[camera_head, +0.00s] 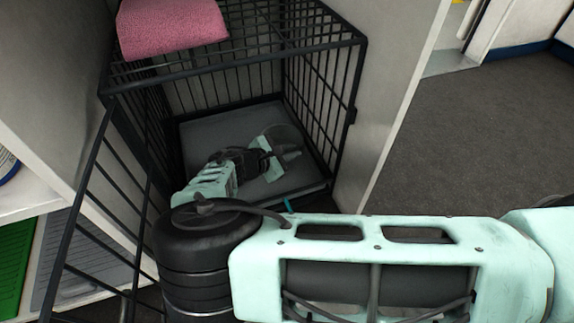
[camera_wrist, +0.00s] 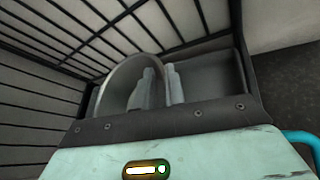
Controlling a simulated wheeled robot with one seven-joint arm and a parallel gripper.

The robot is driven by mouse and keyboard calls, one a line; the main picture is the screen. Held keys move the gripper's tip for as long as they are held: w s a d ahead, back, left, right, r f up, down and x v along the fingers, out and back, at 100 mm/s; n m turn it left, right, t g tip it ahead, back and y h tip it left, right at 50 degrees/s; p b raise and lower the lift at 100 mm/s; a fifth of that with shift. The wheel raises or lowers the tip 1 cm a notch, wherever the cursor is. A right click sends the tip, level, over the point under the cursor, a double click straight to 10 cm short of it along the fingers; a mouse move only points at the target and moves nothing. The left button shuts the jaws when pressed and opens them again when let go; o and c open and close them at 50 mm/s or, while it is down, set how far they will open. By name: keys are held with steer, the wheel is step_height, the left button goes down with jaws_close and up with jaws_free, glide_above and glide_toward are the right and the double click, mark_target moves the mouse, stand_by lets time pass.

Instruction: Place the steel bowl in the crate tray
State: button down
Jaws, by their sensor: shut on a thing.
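The steel bowl (camera_head: 282,134) is inside the wire crate, over the back right part of the grey crate tray (camera_head: 205,130). My arm reaches in through the crate's open front, and my gripper (camera_head: 287,152) is at the bowl. In the wrist view, my gripper's fingers (camera_wrist: 160,87) are shut on the bowl's wall, and the bowl (camera_wrist: 118,78) looks tilted, its curved rim standing up. I cannot tell whether the bowl touches the tray. My arm and gripper hide part of the bowl and the front of the tray.
The wire crate (camera_head: 320,100) encloses the tray with bars at the sides and back. Its door (camera_head: 85,215) stands open at left. A pink folded towel (camera_head: 170,25) lies on top. A white panel stands to the right, with clear grey floor (camera_head: 470,130) beyond.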

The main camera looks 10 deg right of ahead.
step_height(320, 180, down, 2)
steer(key=shift+d+b, duration=0.15)
steer(key=shift+b, duration=0.2)
step_height(320, 180, down, 4)
steer(key=b, duration=0.3)
steer(key=shift+r, duration=0.35)
steer(key=c, duration=1.5)
jaws_free()
steer(key=shift+o, duration=0.2)
steer(key=p+v, duration=0.5)
steer(key=v, duration=0.2)
steer(key=shift+w+r, duration=0.1)
steer(key=shift+a, duration=0.3)
